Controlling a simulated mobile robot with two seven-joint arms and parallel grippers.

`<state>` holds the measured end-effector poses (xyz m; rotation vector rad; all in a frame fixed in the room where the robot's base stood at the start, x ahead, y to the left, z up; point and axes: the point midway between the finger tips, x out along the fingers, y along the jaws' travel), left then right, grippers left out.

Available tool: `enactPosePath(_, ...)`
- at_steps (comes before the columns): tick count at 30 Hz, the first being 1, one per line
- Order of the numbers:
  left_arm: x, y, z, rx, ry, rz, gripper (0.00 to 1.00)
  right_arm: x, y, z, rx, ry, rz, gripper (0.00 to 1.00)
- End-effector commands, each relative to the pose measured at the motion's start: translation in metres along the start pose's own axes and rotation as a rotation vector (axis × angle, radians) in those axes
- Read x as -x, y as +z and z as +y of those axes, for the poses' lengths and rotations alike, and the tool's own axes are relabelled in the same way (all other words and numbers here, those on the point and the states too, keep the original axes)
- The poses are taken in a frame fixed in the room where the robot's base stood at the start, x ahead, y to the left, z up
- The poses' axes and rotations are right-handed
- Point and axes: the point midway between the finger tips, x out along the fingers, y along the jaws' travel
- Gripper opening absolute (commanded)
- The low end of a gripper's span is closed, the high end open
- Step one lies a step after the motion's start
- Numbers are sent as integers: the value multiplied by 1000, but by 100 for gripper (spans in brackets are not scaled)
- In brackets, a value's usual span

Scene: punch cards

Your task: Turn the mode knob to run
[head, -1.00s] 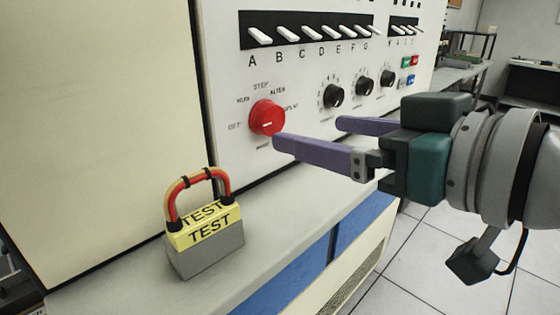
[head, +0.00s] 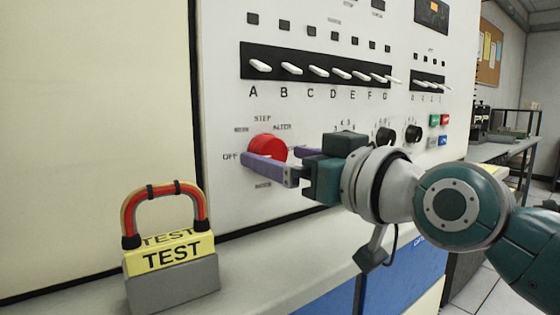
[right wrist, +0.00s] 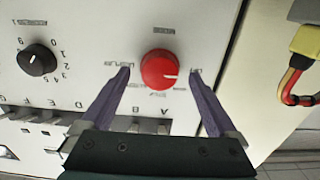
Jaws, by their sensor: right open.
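The red mode knob (head: 266,146) is on the white panel, ringed by small printed labels: OFF at its left, STEP above, ALTER upper right. The label between OFF and STEP is too blurred to read. In the right wrist view the knob (right wrist: 156,66) shows a white mark on the side facing OFF. My right gripper (head: 271,156) is open at the knob, one finger on each side; the near finger covers its lower part in the head view. In the right wrist view the knob sits between the fingertips (right wrist: 160,73), with gaps seen on both sides. My left gripper is out of view.
A yellow and grey TEST block with a red and yellow handle (head: 170,262) stands on the ledge at lower left. Black knobs (head: 413,133) are right of the mode knob. A row of white switches (head: 318,71) runs above it.

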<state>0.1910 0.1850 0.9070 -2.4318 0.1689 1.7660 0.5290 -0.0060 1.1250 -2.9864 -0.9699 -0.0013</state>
Motion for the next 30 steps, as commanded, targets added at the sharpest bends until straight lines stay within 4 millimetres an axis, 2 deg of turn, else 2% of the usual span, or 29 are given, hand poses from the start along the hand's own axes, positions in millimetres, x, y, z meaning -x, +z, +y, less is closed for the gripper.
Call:
enactPosePath(4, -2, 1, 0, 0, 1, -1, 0, -9, 0, 0, 2, -1, -1, 94)
enactPosePath(13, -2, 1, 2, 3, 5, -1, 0, -10, 0, 0, 1, 0, -1, 93)
enactPosePath(30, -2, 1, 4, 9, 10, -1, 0, -10, 0, 0, 1, 0, -1, 29)
